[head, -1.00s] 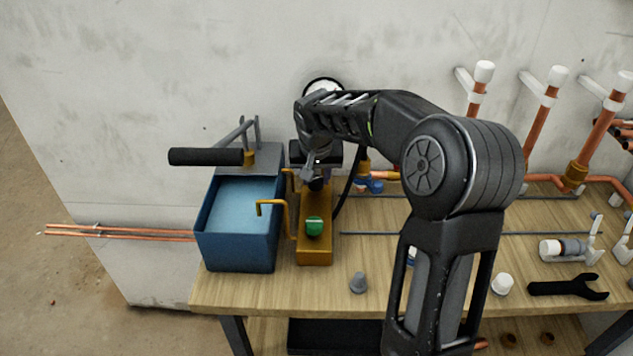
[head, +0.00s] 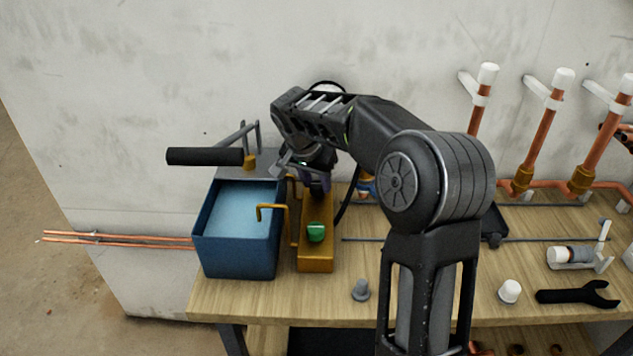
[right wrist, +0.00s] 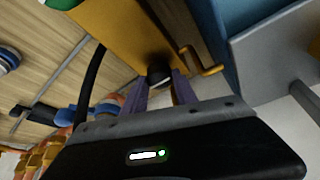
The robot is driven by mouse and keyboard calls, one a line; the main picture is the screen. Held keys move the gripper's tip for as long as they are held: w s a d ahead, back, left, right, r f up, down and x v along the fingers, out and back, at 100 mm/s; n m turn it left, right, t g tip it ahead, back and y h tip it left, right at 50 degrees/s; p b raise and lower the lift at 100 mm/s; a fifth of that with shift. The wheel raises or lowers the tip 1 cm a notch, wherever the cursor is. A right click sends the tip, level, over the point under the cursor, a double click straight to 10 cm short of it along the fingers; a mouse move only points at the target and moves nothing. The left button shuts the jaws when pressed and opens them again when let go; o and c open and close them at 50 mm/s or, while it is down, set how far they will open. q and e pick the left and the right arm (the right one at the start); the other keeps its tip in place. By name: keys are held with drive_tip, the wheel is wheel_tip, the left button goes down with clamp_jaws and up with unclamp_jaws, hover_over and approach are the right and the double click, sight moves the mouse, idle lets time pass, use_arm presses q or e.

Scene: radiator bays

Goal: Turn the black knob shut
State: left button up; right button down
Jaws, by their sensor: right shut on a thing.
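The black knob (right wrist: 158,75) sits on the brass-coloured block (head: 316,264), and in the right wrist view it lies between my fingers. The right gripper, also seen in the right wrist view (right wrist: 160,88), is shut on the black knob. A green knob (head: 316,232) is on the near part of the same block. My left gripper is not in view.
A blue water tank (head: 238,252) with a black-handled lever (head: 205,156) stands left of the block, with a bent brass spout (head: 270,206) between. A grey plug (head: 361,290), a white cap (head: 510,291) and a black wrench (head: 580,294) lie on the bench. Copper pipes stand at right.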

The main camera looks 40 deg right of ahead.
drive_tip(key=c, duration=1)
unclamp_jaws()
drive_tip(key=v, duration=0.7)
drive_tip(key=shift+r, duration=0.4)
drive_tip(key=shift+s+a, duration=0.15)
